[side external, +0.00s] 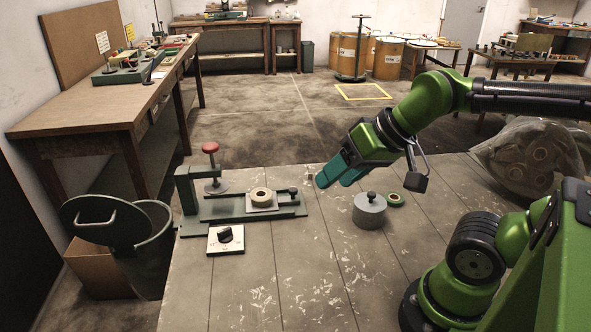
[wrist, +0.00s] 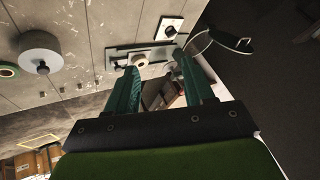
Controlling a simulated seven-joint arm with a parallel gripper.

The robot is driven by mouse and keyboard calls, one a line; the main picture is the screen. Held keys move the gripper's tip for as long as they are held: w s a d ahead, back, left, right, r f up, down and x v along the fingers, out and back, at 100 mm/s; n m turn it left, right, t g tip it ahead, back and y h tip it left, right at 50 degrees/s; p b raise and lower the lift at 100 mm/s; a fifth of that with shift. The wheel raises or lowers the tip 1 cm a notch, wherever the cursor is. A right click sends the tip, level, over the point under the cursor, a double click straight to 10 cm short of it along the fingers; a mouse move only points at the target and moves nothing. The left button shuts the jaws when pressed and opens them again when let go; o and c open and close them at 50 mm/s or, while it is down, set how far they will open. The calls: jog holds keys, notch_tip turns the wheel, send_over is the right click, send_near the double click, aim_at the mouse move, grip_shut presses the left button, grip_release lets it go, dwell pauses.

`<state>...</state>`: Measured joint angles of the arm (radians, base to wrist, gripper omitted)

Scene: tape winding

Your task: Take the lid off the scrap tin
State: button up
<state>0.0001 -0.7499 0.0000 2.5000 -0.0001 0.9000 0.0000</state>
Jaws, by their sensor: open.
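The scrap tin (side external: 369,215) is a short grey round tin standing on the bench, right of the winding fixture. Its lid (side external: 370,203) is on top, with a small dark knob (side external: 371,196) in the middle. In the wrist view the tin's lid (wrist: 40,50) shows at the upper left with its knob (wrist: 43,69). My gripper (side external: 332,180) is above the bench, up and left of the tin, with its teal fingers pointing down-left. In the wrist view the gripper (wrist: 152,85) is open, with nothing between its fingers, and the tin is off to their left.
A green winding fixture (side external: 240,212) with a tape roll (side external: 261,196) and a red knob (side external: 210,148) stands on the left. A switch box (side external: 226,239) sits before it. A green ring (side external: 396,199) lies right of the tin. A bucket (side external: 140,245) stands beyond the bench's left edge. The front bench is clear.

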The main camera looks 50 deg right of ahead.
dwell(0.3)
jog(key=o, duration=0.9)
jog(key=shift+d, duration=0.1)
jog(key=n+g+h, duration=0.2)
jog(key=n+g, duration=0.2)
jog(key=g, duration=0.3)
send_over(372, 193)
notch_tip(372, 193, down, 2)
notch_tip(372, 193, down, 17)
